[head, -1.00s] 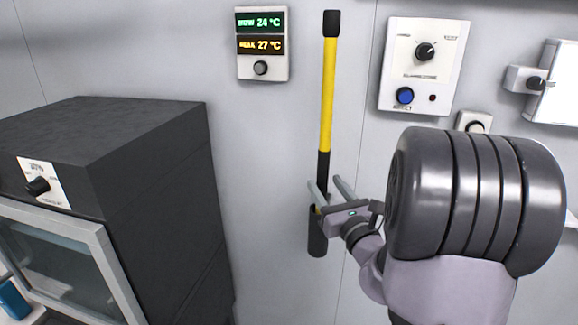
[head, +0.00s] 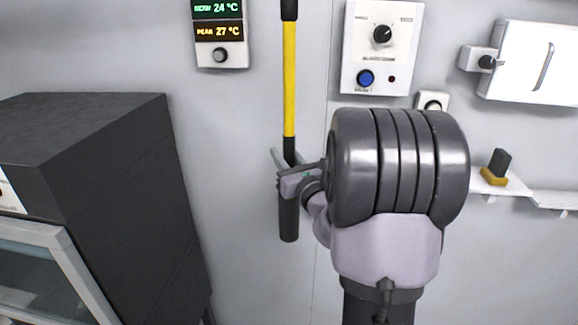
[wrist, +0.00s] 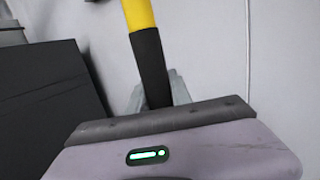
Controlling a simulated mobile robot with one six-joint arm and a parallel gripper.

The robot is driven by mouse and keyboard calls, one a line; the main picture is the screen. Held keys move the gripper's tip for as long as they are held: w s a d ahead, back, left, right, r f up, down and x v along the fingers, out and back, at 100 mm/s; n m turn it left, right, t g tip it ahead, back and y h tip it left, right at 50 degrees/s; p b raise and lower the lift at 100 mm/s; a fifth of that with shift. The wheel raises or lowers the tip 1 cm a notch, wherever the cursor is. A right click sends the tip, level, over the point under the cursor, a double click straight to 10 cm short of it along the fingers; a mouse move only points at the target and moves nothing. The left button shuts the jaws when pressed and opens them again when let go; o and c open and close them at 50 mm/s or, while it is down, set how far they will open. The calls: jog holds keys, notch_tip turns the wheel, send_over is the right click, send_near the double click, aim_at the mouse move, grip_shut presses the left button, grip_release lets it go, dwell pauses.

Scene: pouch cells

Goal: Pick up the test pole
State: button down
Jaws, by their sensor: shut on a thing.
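The test pole (head: 289,80) is a long yellow rod with black ends. It stands upright close to the wall in the head view, its top cut off by the frame edge. In the wrist view the pole (wrist: 141,16) rises between the fingers of my gripper (wrist: 155,93). How deep the pole sits in the holder is hidden by my gripper.
A dark cabinet (head: 125,185) with a glazed front stands at left. A temperature display (head: 221,55), a control panel (head: 377,50) with knob and blue button, and a white box (head: 535,62) are on the wall. A small shelf (head: 500,186) bears a black-and-yellow block.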

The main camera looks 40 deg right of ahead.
jog(key=shift+r, duration=0.15)
notch_tip(320, 180, up, 18)
jog(key=p, duration=0.6)
dwell(0.4)
